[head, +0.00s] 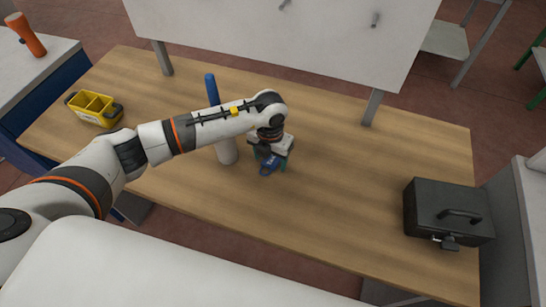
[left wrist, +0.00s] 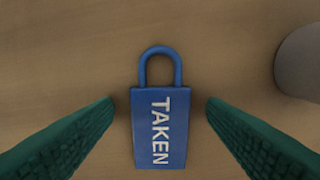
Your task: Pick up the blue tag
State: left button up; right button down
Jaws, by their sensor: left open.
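The blue tag (left wrist: 159,130) lies on the wooden table in the left wrist view. It has a loop at its top and the white word TAKEN on it. In the head view the blue tag (head: 269,163) shows partly below my left gripper (head: 270,162), which hides the rest of it. My left gripper (left wrist: 160,125) is open, with its green fingers on either side of the tag and a gap to it on each side. The tag is not held. My right gripper is not in view.
A yellow caddy (head: 94,109) is at the left, a dark metal box (head: 447,212) at the right.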

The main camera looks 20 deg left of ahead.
aim_at(270, 162)
pick_arm(q)
jog(key=shift+f, duration=0.1)
jog(key=c, duration=1.1)
jog(key=shift+c, duration=0.2)
notch_tip(270, 162, up, 10)
jog(key=b, duration=0.3)
